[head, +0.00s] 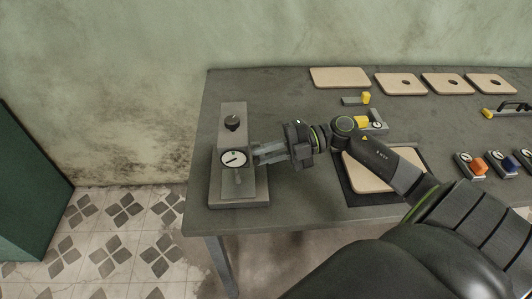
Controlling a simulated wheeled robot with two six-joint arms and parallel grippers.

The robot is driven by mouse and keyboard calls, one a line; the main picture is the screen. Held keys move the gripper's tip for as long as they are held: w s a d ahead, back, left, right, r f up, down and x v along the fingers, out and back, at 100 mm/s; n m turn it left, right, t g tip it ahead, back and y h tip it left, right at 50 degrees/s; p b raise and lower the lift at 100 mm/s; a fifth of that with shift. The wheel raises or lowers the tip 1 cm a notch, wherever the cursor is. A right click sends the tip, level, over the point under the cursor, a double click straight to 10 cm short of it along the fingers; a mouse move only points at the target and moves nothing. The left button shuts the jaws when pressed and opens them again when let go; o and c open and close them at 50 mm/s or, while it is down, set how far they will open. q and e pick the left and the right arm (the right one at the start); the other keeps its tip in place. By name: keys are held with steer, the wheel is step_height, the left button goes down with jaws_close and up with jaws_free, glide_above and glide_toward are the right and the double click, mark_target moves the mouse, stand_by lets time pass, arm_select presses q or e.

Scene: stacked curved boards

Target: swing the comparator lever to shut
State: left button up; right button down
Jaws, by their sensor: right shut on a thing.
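The comparator (232,112) is a grey upright stand on a grey block base (238,203) at the left end of the table. It carries a black knob (232,123) and a round white dial (233,158) with a dark needle. A short grey spindle (238,177) shows below the dial. My right gripper (258,155) reaches in from the right, just beside the dial. Its fingers are shut on the comparator lever, which they largely hide, so its exact angle cannot be told. My left gripper is out of view.
The grey table (300,210) carries a pale board (368,172) on a dark mat under my right arm. Several pale boards lie along the back. A yellow-ended gauge (376,122) stands behind my arm; small dial gauges (470,165) are at right. A green cabinet (30,190) stands left.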

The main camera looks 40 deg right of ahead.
steer(key=shift+f, duration=0.2)
stand_by(0.3)
steer(key=c, duration=1.4)
jaws_free()
steer(key=shift+s, duration=0.1)
steer(key=b+v, duration=0.2)
steer(key=v, duration=1.5)
steer(key=shift+d+r, duration=0.15)
steer(key=shift+s, duration=0.1)
